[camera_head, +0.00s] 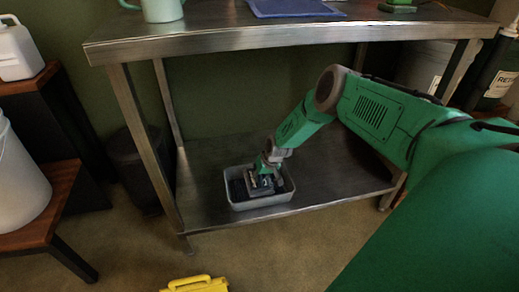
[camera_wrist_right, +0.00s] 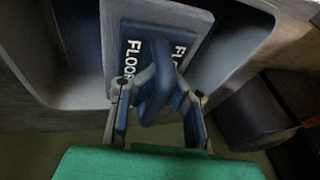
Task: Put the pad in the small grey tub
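The small grey tub (camera_head: 262,202) sits on the lower shelf of the metal table. The pad, a grey block with a dark face lettered "FLOOR" (camera_wrist_right: 133,62) and a blue handle, is inside the tub's rim, and the tub's walls show around it in the right wrist view. My right gripper (camera_head: 264,180) reaches down into the tub. In the right wrist view its fingers (camera_wrist_right: 158,90) close in on the pad's handle from both sides. Whether the pad rests on the tub's floor is hidden. My left gripper is out of view.
The metal table's upper top (camera_head: 200,37) overhangs the shelf, with a blue item (camera_head: 290,8) and a pale green mug (camera_head: 162,8) on it. A table leg (camera_head: 145,150) stands left of the tub. A yellow object (camera_head: 195,285) lies on the floor. Bare shelf (camera_head: 335,175) lies right of the tub.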

